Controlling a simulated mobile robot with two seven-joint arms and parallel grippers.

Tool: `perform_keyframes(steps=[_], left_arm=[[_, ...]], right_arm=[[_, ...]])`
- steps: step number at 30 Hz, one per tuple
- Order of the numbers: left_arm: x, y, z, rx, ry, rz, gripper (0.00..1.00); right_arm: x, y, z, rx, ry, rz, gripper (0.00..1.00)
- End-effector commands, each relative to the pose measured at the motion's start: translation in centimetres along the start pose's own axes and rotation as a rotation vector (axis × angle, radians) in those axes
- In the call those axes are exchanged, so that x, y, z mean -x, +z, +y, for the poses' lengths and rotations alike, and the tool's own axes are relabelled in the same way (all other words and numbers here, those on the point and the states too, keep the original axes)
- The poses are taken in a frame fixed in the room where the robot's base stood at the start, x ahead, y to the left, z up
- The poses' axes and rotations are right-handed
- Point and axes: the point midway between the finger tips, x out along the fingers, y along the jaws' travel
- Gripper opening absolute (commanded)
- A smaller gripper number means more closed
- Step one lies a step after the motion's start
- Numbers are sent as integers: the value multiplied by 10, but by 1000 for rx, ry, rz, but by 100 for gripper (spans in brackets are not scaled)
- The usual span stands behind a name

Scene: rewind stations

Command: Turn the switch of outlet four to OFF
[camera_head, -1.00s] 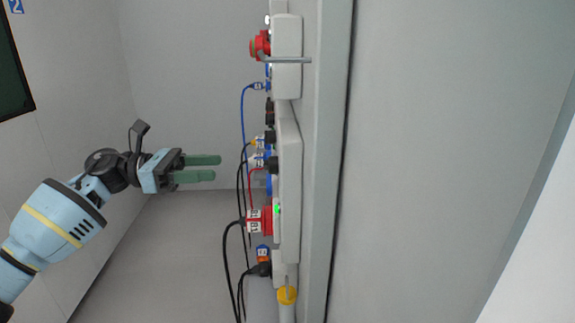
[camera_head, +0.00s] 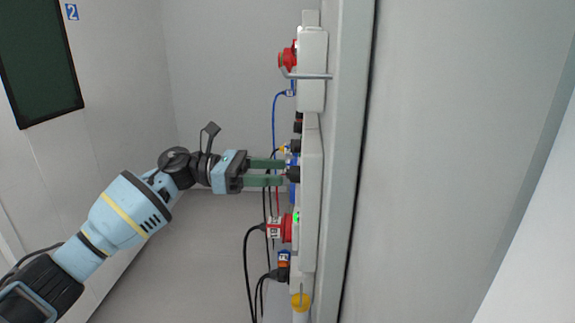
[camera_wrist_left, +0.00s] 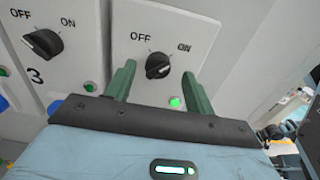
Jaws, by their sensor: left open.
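In the left wrist view, a black rotary switch (camera_wrist_left: 158,66) with OFF and ON labels is on a pale panel, its pointer towards ON. A lit green lamp (camera_wrist_left: 175,103) is below it. No number shows beside this switch. My left gripper (camera_wrist_left: 158,85) is open, with one green finger on each side of the switch; I cannot tell whether they touch it. In the head view, my left gripper (camera_head: 281,171) reaches the front of the outlet panel (camera_head: 311,200), which is seen edge-on. My right gripper is not in view.
A neighbouring switch (camera_wrist_left: 43,42), with a 3 below it, points towards OFF. Red plugs (camera_head: 286,228), blue plugs and hanging cables (camera_head: 250,275) stick out around the panel. A metal handle (camera_head: 305,76) juts out above.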

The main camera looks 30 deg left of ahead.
Motion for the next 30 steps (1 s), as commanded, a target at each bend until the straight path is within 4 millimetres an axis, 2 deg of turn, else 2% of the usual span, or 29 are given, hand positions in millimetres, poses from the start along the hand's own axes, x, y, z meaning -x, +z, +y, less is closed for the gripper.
perform_keyframes(steps=[6, 16, 26, 27, 30], left_arm=[[-21, 1, 0, 0, 0, -1, 54], [-25, -1, 0, 1, 1, 0, 54], [-24, -1, 0, 1, 0, 0, 12], [-24, -1, 0, 1, -1, 0, 9], [-24, -1, 0, 4, -2, 1, 9]], right_arm=[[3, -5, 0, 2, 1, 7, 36], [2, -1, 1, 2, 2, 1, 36], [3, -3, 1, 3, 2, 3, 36], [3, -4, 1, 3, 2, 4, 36], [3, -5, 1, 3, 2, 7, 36]])
